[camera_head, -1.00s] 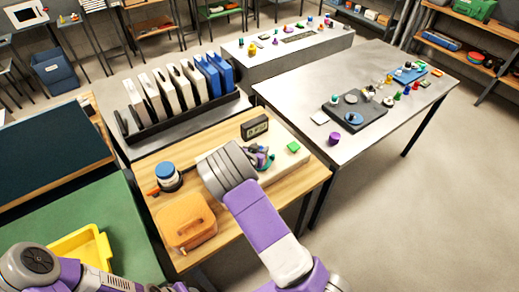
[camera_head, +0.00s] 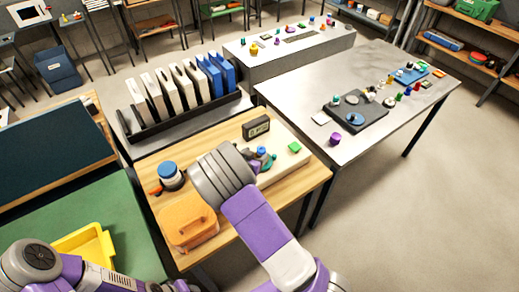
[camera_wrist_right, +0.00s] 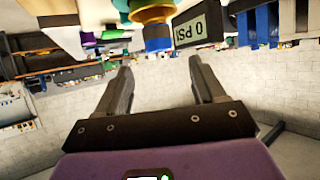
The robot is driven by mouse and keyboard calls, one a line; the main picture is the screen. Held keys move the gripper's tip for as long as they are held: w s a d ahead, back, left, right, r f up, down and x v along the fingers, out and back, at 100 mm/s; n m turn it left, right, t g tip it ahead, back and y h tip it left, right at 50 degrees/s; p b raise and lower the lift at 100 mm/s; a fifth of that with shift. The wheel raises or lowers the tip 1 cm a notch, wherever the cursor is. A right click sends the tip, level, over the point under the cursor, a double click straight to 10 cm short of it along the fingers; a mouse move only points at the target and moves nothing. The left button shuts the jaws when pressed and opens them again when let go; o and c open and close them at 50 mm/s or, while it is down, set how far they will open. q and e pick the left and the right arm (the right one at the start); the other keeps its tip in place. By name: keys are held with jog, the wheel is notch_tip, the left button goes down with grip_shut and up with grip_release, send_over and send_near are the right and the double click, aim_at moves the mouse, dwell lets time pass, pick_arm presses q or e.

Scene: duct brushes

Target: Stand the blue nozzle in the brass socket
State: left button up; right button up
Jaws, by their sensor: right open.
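The blue nozzle (camera_head: 261,151) shows upright on the pale board, just right of my right wrist. In the upside-down right wrist view, its blue body (camera_wrist_right: 158,33) is at the top centre, and a brass-yellow part that looks like the brass socket (camera_wrist_right: 152,13) adjoins its base. It appears to stand in that socket, but how deep I cannot tell. My right gripper (camera_wrist_right: 161,66) is open and empty, its fingertips apart from the nozzle. In the head view my right wrist hides its fingers. My left arm shows at the lower left; its gripper is out of view.
A gauge (camera_head: 255,127) reading 0 PSI stands behind the nozzle. A green block (camera_head: 295,147) lies to the right. An orange case (camera_head: 189,222) and a blue-topped container (camera_head: 170,175) stand left on the wooden table (camera_head: 222,248). A yellow bin (camera_head: 84,246) is farther left.

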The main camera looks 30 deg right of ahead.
jog(key=v, duration=0.5)
jog(key=shift+s+a+p, duration=0.15)
jog(key=shift+s+p, duration=0.05)
jog(key=shift+p, duration=0.15)
